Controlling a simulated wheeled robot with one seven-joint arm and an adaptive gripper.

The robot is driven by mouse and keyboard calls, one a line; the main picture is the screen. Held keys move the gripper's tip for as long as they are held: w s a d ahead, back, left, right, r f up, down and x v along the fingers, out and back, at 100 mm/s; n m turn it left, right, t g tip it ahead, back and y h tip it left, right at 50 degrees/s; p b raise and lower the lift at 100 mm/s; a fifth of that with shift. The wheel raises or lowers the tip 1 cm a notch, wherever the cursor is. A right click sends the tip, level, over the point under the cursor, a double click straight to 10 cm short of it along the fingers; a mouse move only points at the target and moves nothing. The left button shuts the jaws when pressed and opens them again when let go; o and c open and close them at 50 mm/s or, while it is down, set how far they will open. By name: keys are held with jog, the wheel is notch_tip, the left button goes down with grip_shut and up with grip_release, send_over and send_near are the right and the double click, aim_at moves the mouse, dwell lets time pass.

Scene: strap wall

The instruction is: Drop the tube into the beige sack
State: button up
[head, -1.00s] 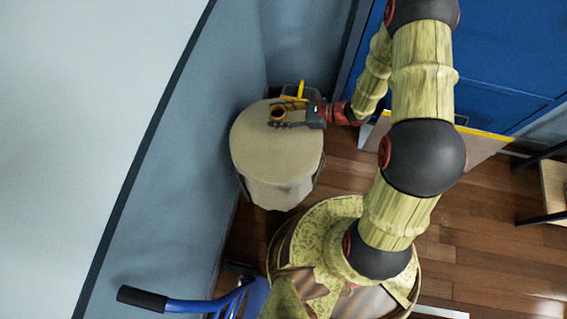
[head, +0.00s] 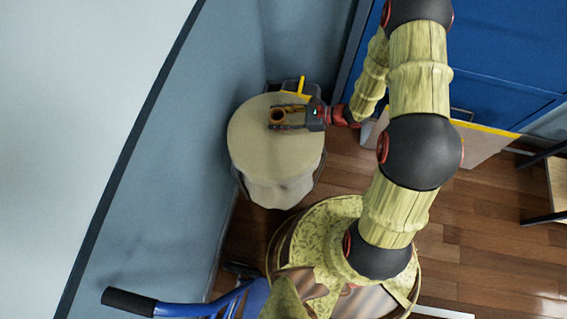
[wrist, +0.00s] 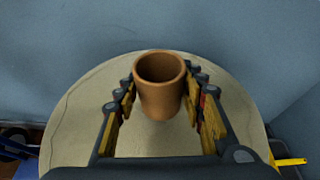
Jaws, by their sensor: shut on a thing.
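The tube (wrist: 160,88) is a short brown, open-ended cylinder. My gripper (wrist: 160,80) is shut on it, with a finger on each side, and the tube's open rim faces the wrist camera. The beige sack (head: 272,160) stands on the floor against the wall, with a broad round pale top. In the head view my gripper (head: 291,117) and the tube (head: 276,116) overlap the far part of that top. The sack's pale top (wrist: 75,125) also fills the space below the tube in the wrist view. The height of the tube over it is hard to tell.
A dark container (head: 282,88) with a yellow bar (head: 301,85) stands just behind the sack. A grey-blue wall (head: 170,170) borders the sack on the left. Wooden floor (head: 470,215) is bare on the right.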

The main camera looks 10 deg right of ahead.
jog(key=o, duration=1)
jog(key=v, duration=1.2)
